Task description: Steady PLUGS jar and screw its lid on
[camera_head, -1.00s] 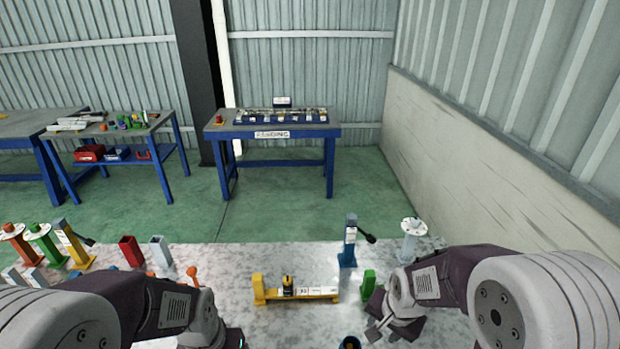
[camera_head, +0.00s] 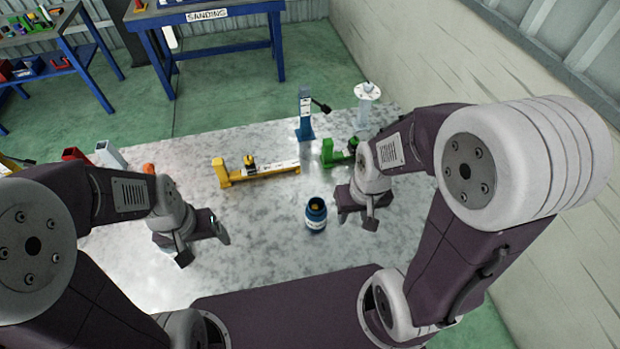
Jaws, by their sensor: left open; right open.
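A blue jar (camera_head: 316,218) with a white label stands upright on the grey mottled table. Its mouth looks open, with something yellowish inside; the label is too small to read. I cannot make out a lid for it. My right gripper (camera_head: 356,220) is open and empty, just right of the jar and apart from it. My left gripper (camera_head: 203,246) is open and empty over the table, well to the left of the jar.
A yellow fixture (camera_head: 262,175) lies behind the jar. A green fixture (camera_head: 333,155) stands behind my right gripper, partly hidden. A blue post (camera_head: 305,118) with a black handle and a white stand (camera_head: 367,98) are at the back. The table between my grippers is clear left of the jar.

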